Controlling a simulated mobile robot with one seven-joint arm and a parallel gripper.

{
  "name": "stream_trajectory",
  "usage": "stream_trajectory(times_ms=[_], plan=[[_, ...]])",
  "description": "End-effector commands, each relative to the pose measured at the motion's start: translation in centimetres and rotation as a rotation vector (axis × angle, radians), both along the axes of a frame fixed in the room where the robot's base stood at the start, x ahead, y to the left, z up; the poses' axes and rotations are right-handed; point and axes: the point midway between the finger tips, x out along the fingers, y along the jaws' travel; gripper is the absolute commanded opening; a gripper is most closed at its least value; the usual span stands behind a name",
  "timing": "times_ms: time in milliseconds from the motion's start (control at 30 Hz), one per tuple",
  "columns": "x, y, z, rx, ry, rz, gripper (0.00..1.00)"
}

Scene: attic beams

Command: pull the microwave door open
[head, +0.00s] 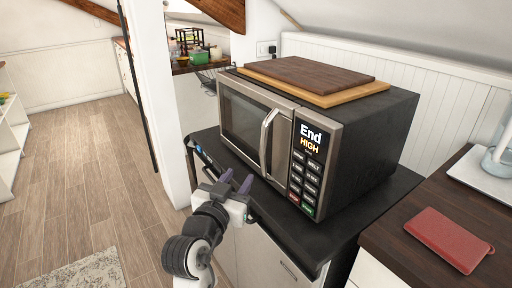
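The microwave (355,150) stands on a dark counter, with its front facing left toward me. Its door (243,122) looks shut, with a dark window in a silver frame. The silver vertical handle (267,140) is on the door's right side, beside the keypad. The display (311,138) reads "End HIGH". My gripper (236,181) is in front of and below the door, lower left of the handle. Its two purple-grey fingers are apart with a gap between them, and nothing shows in it. It looks apart from the handle.
Two wooden boards (310,76) lie on top of the microwave. The dark counter (345,225) edge runs beneath my gripper. A red book-like item (440,238) lies on the brown worktop (385,232) at right. A white post (172,120) stands left of the microwave. Wooden floor at left is open.

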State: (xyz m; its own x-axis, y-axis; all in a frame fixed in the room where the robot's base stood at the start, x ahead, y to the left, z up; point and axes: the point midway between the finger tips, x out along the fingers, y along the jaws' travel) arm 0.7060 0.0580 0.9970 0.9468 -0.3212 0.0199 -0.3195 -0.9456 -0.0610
Motion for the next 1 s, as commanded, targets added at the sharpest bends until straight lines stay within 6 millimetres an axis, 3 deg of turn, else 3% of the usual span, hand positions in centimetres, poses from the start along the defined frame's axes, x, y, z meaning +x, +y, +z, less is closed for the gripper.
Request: stream_trajectory(times_ms=[267, 700, 1000], plan=[[2.4, -2.0, -0.4, 0.009, 0.023, -0.038, 0.36], [10.7, -5.0, -0.4, 0.008, 0.022, -0.033, 0.36], [12.8, -5.7, -0.5, 0.008, 0.019, -0.030, 0.36]])
